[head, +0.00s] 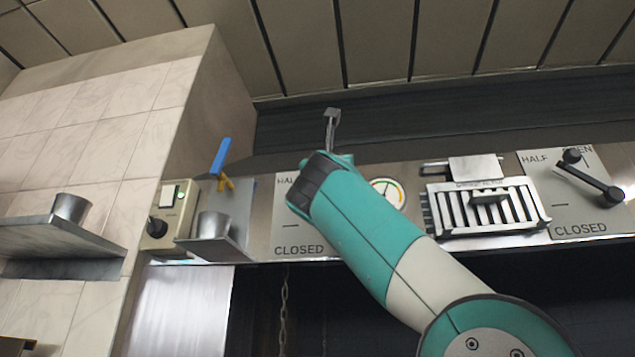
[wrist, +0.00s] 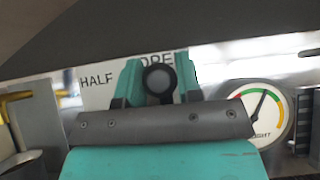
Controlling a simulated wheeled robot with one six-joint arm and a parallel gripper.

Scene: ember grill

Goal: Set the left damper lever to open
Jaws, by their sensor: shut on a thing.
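The left damper plate (head: 287,218) shows in the head view with CLOSED and part of HALF readable; my arm covers the rest, including its lever. In the wrist view the lever's round black knob (wrist: 159,79) sits between the two teal fingers of my gripper (wrist: 160,88), which is shut on it. The knob is just below the OPEN marking, with HALF to its left on the plate (wrist: 97,95). The lever's bar and pivot are hidden behind my gripper.
A round gauge (head: 387,192) is close right of my gripper. Farther right are a slatted vent (head: 487,208) and a second damper lever (head: 590,178).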

